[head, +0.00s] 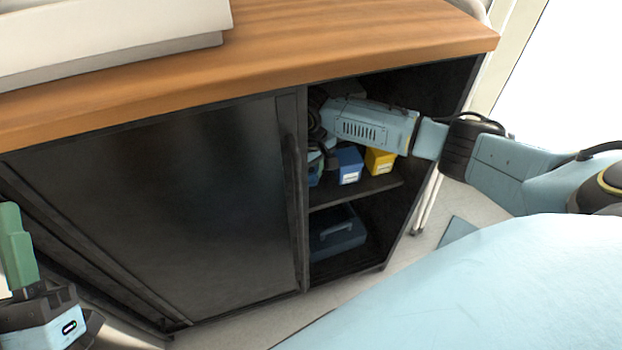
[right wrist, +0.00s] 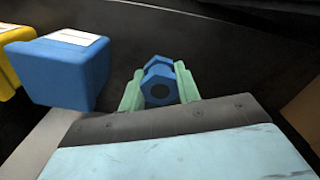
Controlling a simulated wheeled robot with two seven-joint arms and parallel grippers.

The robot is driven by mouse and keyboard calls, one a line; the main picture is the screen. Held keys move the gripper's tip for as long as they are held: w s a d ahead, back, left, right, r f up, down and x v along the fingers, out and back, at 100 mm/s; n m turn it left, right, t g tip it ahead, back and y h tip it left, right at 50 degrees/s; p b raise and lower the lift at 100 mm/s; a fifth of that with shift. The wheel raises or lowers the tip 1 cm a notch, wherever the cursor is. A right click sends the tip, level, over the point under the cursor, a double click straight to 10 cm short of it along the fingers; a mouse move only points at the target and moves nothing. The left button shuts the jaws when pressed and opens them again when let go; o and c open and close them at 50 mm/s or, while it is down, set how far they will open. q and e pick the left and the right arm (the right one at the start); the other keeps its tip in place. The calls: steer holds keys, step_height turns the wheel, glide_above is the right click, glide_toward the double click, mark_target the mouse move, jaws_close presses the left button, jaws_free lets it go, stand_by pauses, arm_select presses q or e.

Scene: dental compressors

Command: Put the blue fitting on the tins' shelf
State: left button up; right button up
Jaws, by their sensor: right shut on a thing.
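My right gripper (right wrist: 160,92) is shut on the blue fitting (right wrist: 158,72), held between its green fingers in the right wrist view. In the head view my right arm reaches into the open right side of the black cabinet, and the fitting cannot be made out there. The tins' shelf (head: 378,187) bears a blue tin (head: 349,166) and a yellow tin (head: 379,161). In the right wrist view the blue tin (right wrist: 60,75) is left of the fitting, apart from it, with the yellow tin (right wrist: 14,42) at the edge. My left gripper (head: 16,250) is at the lower left; its opening is unclear.
A dark blue case (head: 337,236) stands on the cabinet floor below the shelf. A dark sliding door (head: 200,200) covers the left part. The wooden top (head: 350,40) overhangs the opening. Dark shelf space shows around the fitting.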

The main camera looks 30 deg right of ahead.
steer(key=shift+f, duration=0.75)
arm_select(q)
steer(key=shift+s+a+r+t, duration=0.15)
steer(key=shift+s+r+t, duration=0.15)
steer(key=shift+s+t, duration=0.3)
steer(key=shift+w, duration=0.1)
arm_select(e)
steer(key=shift+f, duration=0.1)
steer(key=o, duration=1)
steer(key=shift+o, duration=0.2)
arm_select(q)
steer(key=shift+f, duration=0.1)
